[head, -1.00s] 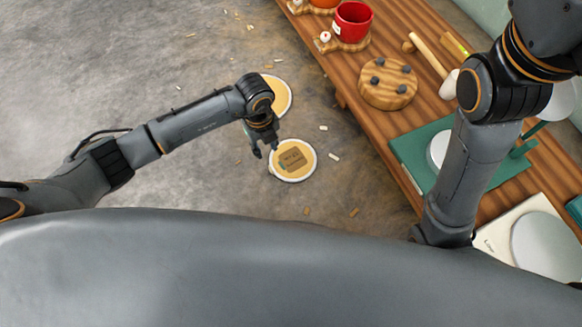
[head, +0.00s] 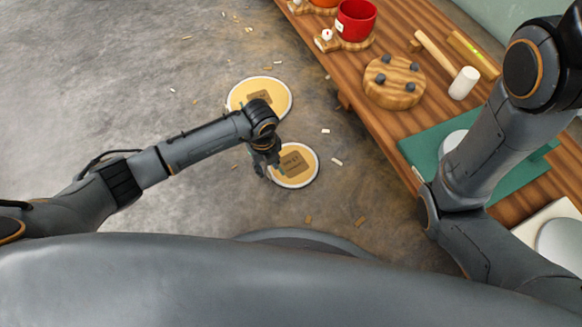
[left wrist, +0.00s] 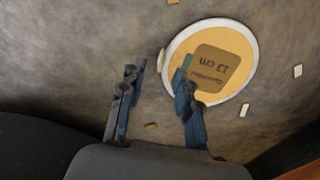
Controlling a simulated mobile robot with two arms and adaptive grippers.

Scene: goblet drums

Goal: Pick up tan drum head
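Two round tan drum heads with white rims lie flat on the floor. The near drum head (head: 308,170) bears a brown label; in the left wrist view this tan disc (left wrist: 235,38) shows the label reading "13 cm". The far drum head (head: 275,90) is larger in view and partly hidden by my left wrist. My left gripper (head: 266,166) is at the left edge of the near drum head in the picture. In the left wrist view its fingers (left wrist: 157,82) are apart with only floor seen between them; the right finger overlaps the disc's rim. My right gripper is out of view.
A wooden bench (head: 375,110) runs along the right with a red pot (head: 356,22), a round wooden piece with dark pegs (head: 394,84), a mallet (head: 464,84) and a green mat (head: 420,150). Small wood chips lie on the floor.

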